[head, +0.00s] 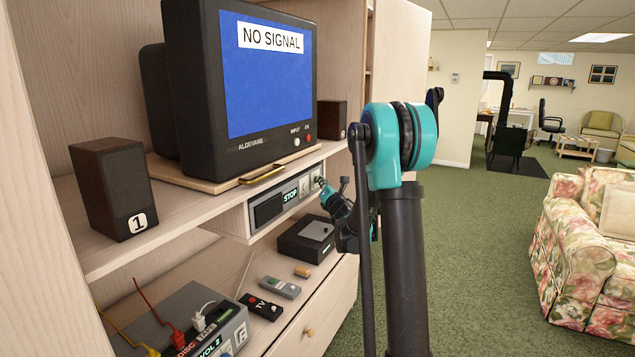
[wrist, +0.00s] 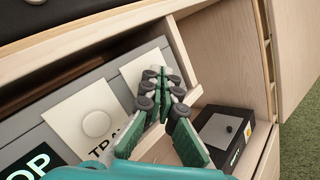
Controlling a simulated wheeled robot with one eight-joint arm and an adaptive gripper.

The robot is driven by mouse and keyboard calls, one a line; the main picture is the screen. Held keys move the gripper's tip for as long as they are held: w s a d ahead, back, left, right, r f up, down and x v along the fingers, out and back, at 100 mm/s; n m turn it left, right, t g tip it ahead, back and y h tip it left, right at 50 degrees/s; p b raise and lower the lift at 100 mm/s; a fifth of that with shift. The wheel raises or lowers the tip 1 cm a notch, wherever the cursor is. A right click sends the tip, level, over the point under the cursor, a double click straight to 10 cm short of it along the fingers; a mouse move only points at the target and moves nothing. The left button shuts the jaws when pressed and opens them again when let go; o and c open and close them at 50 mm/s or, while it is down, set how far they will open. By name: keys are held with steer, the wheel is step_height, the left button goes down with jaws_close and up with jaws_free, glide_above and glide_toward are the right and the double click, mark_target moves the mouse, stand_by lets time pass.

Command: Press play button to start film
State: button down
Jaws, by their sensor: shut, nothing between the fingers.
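A grey player (head: 257,229) sits in the slot below the TV shelf, its display (head: 290,196) reading STOP. In the wrist view the display (wrist: 30,165) shows only "OP". Right of it is a pale panel with a round button (wrist: 97,123) and a partly hidden label starting "TRA". The TV (head: 268,85) shows NO SIGNAL on blue.
Speakers (head: 115,190) (head: 332,120) flank the TV. A black box (head: 305,240) stands on the lower shelf, close below my gripper. Remotes (head: 280,287) (head: 262,306), a cork (head: 302,272) and a cabled switch box (head: 222,338) lie nearer. A floral sofa (head: 575,240) stands right across open carpet.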

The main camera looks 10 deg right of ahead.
steer(key=shift+a, duration=0.1)
stand_by(0.5)
steer(key=shift+w+a, duration=0.2)
steer(key=shift+w, duration=0.05)
stand_by(0.3)
steer(key=shift+s+d, duration=0.2)
steer(key=shift+s, duration=0.05)
steer(key=shift+d, duration=0.1)
steer(key=shift+s+d, duration=0.9)
steer(key=shift+d, duration=0.3)
steer(key=shift+s+d, duration=0.85)
steer(key=shift+d, duration=0.35)
